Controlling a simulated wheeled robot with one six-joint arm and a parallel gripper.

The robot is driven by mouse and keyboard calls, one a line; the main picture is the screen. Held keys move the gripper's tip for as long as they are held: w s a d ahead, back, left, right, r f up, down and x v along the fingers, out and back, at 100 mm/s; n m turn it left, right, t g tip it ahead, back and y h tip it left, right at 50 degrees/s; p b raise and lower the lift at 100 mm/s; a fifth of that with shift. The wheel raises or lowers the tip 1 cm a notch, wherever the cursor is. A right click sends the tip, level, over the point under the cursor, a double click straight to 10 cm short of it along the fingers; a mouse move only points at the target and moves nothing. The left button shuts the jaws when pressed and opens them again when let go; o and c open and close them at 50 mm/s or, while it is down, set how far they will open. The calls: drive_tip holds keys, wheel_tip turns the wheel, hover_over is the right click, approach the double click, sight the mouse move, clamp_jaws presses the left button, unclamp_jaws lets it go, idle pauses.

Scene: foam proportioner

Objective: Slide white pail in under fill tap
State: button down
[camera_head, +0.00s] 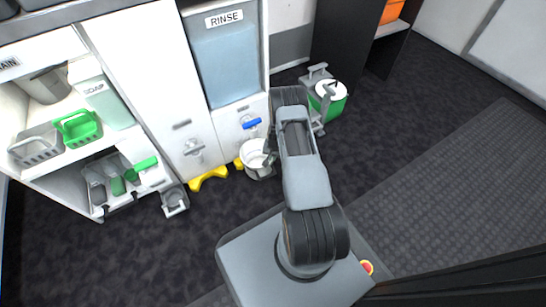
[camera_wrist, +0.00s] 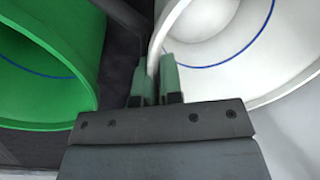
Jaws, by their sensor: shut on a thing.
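In the wrist view a white pail (camera_wrist: 215,35) with a blue line inside fills the right side. My gripper (camera_wrist: 156,88) is shut on its near rim, one finger on each side of the wall. A green pail (camera_wrist: 55,45), also with a blue line, is close on the left, apart from the fingers. In the head view a white vessel (camera_head: 254,154) stands on the floor just below the blue tap (camera_head: 251,123). Farther right, a white round opening (camera_head: 331,91) shows against a green pail (camera_head: 335,109). My arm covers the middle, and I cannot tell there where my fingers are.
A second, grey tap (camera_head: 193,147) is on the cabinet to the left. Yellow floor pieces (camera_head: 208,179) lie at the cabinet foot. A shelf with baskets (camera_head: 78,128) stands at the far left. The dark floor (camera_head: 430,130) on the right is clear.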

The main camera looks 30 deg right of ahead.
drive_tip(key=c, duration=1.2)
unclamp_jaws()
drive_tip(key=shift+r, duration=0.1)
drive_tip(key=r+p, duration=0.1)
drive_tip(key=r, duration=0.1)
drive_tip(key=r+p, duration=0.2)
drive_tip(key=r, duration=0.1)
drive_tip(key=r+p, duration=0.2)
drive_tip(key=shift+s+d+r, duration=0.2)
drive_tip(key=shift+s+r, duration=0.05)
drive_tip(key=shift+r, duration=0.15)
